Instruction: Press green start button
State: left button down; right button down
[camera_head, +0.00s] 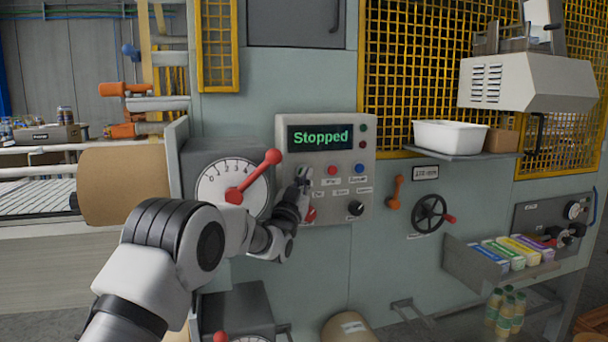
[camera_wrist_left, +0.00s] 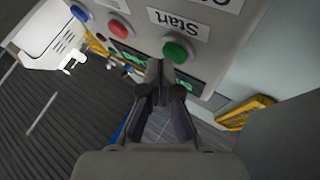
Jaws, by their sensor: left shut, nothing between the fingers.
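The green start button (camera_wrist_left: 177,51) shows in the left wrist view beside an upside-down "Start" label (camera_wrist_left: 178,24). In the head view my gripper mostly covers that spot on the control panel (camera_head: 285,133). The panel's display (camera_head: 320,137) reads "Stopped" in green letters. My left gripper (camera_head: 304,178) is shut and empty in front of the panel's left side. In the left wrist view its fingertips (camera_wrist_left: 160,68) point at the panel, very close to the green button and slightly to its left. I cannot tell whether they touch it. My right gripper is not in view.
A red button (camera_head: 332,170) and a blue button (camera_head: 360,168) sit to the right of my gripper, with a black knob (camera_head: 355,208) below. A dial with a red lever (camera_head: 255,175) stands close on the left. A handwheel (camera_head: 429,212) is farther right.

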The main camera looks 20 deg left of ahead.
pick_arm(q)
jog(key=shift+w+a, duration=0.25)
jog(key=shift+w, duration=0.1)
dwell(0.7)
jog(key=shift+s+d, duration=0.1)
jog(key=shift+s+d+b, duration=0.4)
jog(key=shift+s+b, duration=0.2)
jog(key=shift+s, duration=0.05)
jog(key=s+d+b, duration=0.1)
jog(key=s, duration=0.1)
jog(key=s+d+b, duration=0.2)
dwell(0.6)
